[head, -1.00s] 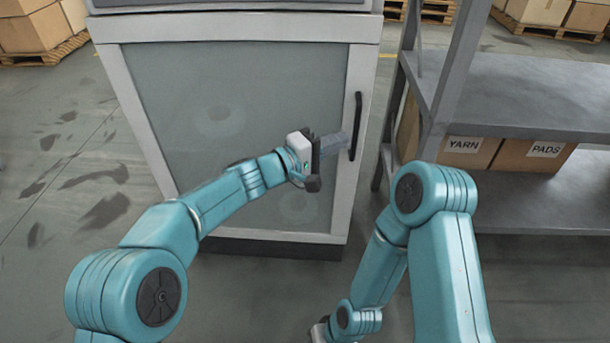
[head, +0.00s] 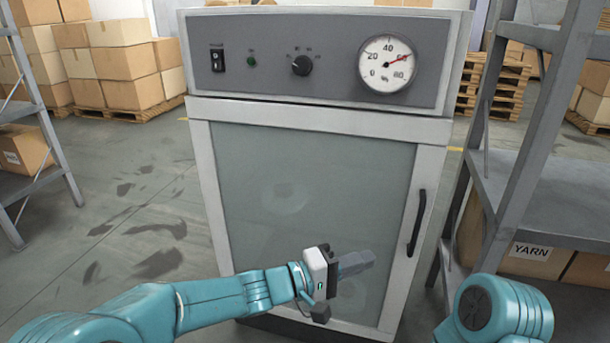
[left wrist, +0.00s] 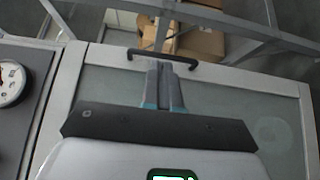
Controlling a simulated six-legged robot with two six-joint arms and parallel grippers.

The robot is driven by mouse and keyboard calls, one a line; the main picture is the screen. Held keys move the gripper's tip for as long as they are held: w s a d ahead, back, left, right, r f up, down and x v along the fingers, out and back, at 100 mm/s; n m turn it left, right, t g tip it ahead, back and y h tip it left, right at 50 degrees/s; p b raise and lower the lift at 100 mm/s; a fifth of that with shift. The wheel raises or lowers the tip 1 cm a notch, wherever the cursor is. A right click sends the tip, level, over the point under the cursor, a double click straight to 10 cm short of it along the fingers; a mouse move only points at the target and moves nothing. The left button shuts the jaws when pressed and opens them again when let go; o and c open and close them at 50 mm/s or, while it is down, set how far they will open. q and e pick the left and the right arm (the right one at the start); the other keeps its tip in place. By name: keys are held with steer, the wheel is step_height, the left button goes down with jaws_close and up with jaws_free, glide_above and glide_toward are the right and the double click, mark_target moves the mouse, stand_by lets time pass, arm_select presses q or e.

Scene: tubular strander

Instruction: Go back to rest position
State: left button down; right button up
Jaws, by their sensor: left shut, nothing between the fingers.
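My left gripper (head: 357,263) is shut and empty in front of the cabinet's grey glass door (head: 300,200), to the left of the black door handle (head: 417,222). The door looks closed. In the left wrist view the shut fingers (left wrist: 165,85) point toward the handle (left wrist: 163,57), and I cannot tell from this view how far apart they are. Of my right arm only a teal joint shows at the bottom right of the head view; its gripper is out of view.
The cabinet's control panel (head: 320,58) has a dial gauge (head: 386,64), a knob and a switch. A grey metal shelf (head: 560,200) with a YARN box (head: 532,252) stands close on the right. Another shelf (head: 40,185) is at the left. Open floor (head: 120,220) lies between it and the cabinet.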

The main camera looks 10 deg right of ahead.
arm_select(q)
steer(key=w+a+f+n+t, duration=0.2)
steer(key=w+a+f, duration=0.25)
steer(key=a, duration=0.25)
steer(key=s+a+f+g+y, duration=0.1)
steer(key=s+a+f+y, duration=0.15)
steer(key=f, duration=0.35)
steer(key=s+a+f+g+y, duration=0.1)
steer(key=s+a+f, duration=0.1)
steer(key=a+f, duration=0.3)
steer(key=s+a+f+m+g+y, duration=0.15)
steer(key=s+a+f+y, duration=0.35)
steer(key=s+a+f, duration=0.5)
steer(key=s+a+f+m+g+y, duration=0.1)
steer(key=s+a+f+g+y, duration=0.35)
steer(key=s+f, duration=0.9)
step_height(320, 180, up, 34)
steer(key=t+p, duration=0.3)
steer(key=p, duration=3)
steer(key=shift+w+a+r+y+p, duration=0.15)
steer(key=shift+a+r+y+p, duration=0.15)
steer(key=shift+a+p, duration=0.1)
arm_select(e)
step_height(320, 180, up, 33)
steer(key=s+a, duration=0.1)
steer(key=shift+s+a+n+g, duration=0.15)
steer(key=shift+n+g, duration=0.15)
arm_select(q)
steer(key=c, duration=1.8)
jaws_free()
